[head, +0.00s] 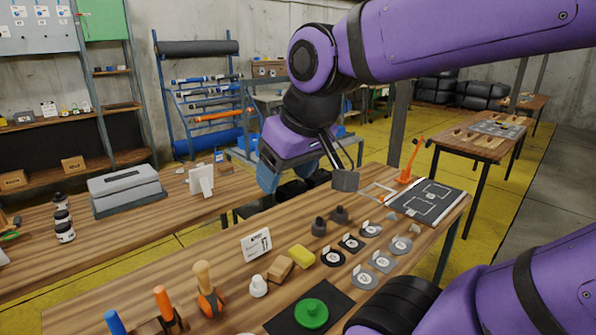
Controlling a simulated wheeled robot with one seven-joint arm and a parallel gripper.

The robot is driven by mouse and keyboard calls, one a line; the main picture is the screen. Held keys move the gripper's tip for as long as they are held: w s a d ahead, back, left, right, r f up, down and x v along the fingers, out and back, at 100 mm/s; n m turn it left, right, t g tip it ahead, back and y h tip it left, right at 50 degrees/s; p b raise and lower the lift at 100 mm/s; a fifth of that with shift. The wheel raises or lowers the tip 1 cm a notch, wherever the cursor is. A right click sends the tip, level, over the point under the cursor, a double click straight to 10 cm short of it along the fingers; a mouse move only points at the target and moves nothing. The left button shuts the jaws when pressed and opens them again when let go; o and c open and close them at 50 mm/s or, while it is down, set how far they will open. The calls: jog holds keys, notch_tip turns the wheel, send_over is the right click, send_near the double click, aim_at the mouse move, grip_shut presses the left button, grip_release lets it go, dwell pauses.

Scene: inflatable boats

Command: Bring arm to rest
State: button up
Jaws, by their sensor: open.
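My purple arm reaches in from the upper right of the head view and bends down at its dark wrist. My gripper (308,178) hangs over the far edge of the front workbench (180,263), above the bench top. Its two fingers are spread apart, and I see nothing held between them. Part of the bench behind it is hidden by the gripper and wrist.
A grey box (126,188) stands on the left bench.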

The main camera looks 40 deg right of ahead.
jog(key=s, duration=0.2)
jog(key=shift+s+r, duration=0.35)
jog(key=shift+s, duration=0.05)
jog(key=shift+c, duration=0.4)
dwell(0.8)
jog(key=shift+w, duration=0.1)
